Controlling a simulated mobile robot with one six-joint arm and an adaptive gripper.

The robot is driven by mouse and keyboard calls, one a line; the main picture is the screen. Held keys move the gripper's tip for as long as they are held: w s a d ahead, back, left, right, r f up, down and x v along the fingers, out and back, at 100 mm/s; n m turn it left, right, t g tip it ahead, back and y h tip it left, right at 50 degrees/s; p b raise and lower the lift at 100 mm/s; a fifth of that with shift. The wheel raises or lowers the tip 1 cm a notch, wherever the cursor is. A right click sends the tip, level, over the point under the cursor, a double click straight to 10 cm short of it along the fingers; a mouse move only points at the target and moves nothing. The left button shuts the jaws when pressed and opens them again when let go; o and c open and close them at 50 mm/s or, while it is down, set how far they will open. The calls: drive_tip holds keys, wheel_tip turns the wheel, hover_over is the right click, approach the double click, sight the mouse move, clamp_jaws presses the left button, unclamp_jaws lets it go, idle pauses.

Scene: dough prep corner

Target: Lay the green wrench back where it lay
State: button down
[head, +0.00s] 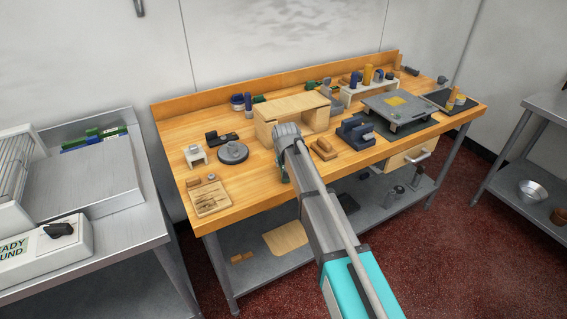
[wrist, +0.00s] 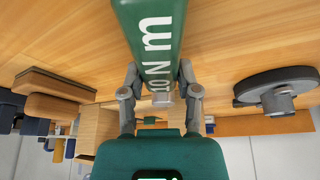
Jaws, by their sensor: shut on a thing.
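My gripper (wrist: 160,75) is shut on the green wrench (wrist: 145,20), which has white "10 N m" lettering. In the wrist view the wrench runs from between the fingers to the top edge, in front of the wooden tabletop. The gap between wrench and tabletop cannot be told. In the head view my gripper (head: 286,132) is over the middle of the workbench (head: 240,188), in front of the wooden riser. My arm hides most of the wrench there. No marked resting place for it can be made out.
A wooden riser (head: 264,128) stands behind my gripper. A grey round disc (head: 233,153) lies to the left, also in the wrist view (wrist: 275,82). Wooden blocks (head: 323,148) and a dark blue device (head: 356,134) stand right. Bare wood lies front left, beside a small board (head: 208,203).

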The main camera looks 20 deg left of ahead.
drive_tip(key=shift+f, duration=0.1)
drive_tip(key=shift+c, duration=1.3)
unclamp_jaws()
drive_tip(key=shift+o, duration=1.3)
drive_tip(key=shift+p+v, duration=4.2)
drive_tip(key=shift+v, duration=0.4)
